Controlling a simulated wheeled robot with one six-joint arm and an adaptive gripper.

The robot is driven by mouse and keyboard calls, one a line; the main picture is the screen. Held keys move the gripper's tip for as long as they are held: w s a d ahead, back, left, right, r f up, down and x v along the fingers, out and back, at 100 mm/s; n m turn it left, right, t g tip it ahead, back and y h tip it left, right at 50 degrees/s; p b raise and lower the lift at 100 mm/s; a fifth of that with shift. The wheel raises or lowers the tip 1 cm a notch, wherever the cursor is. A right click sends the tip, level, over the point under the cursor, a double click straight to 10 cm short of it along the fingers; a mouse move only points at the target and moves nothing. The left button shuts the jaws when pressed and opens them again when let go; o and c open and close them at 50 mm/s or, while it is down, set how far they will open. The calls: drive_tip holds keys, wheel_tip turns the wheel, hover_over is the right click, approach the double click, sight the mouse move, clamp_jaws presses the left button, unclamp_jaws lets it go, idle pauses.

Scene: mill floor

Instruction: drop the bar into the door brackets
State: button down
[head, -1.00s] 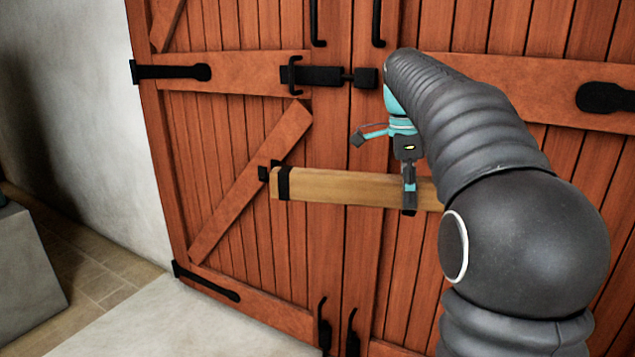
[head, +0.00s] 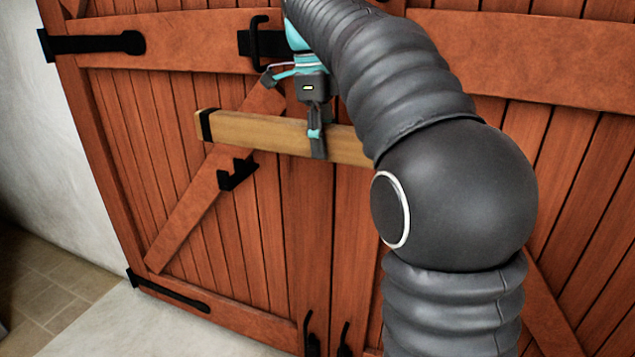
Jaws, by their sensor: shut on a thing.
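The wooden bar (head: 262,132) with a black band near its left end is held across the double door (head: 215,232), sloping slightly down to the right. My gripper (head: 317,145) is shut on the bar from above. The black left door bracket (head: 237,175) is on the diagonal brace, empty, below and to the right of the bar's left end. The bar is apart from this bracket. The bar's right part and any bracket on the right are hidden behind my arm.
A black slide bolt (head: 262,42) is on the upper rail, just above the bar. Black hinge straps (head: 95,42) are at the left. Floor bolts (head: 312,332) stand at the door's foot. A pale wall (head: 28,130) is at the left, with clear floor below.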

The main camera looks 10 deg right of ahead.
drive_tip(key=f, duration=0.4)
drive_tip(key=shift+s+a+b, duration=0.1)
drive_tip(key=shift+a+b, duration=0.1)
drive_tip(key=shift+b, duration=0.1)
drive_tip(key=shift+f+b, duration=0.35)
drive_tip(key=shift+f, duration=1.8)
drive_tip(key=c, duration=0.7)
unclamp_jaws()
drive_tip(key=shift+f, duration=0.2)
drive_tip(key=shift+o, duration=0.2)
drive_tip(key=shift+r, duration=0.1)
drive_tip(key=r, duration=0.4)
drive_tip(key=r+p, duration=0.1)
drive_tip(key=r, duration=0.3)
drive_tip(key=w+a+r, duration=0.1)
drive_tip(key=r, duration=0.3)
drive_tip(key=shift+s, duration=0.1)
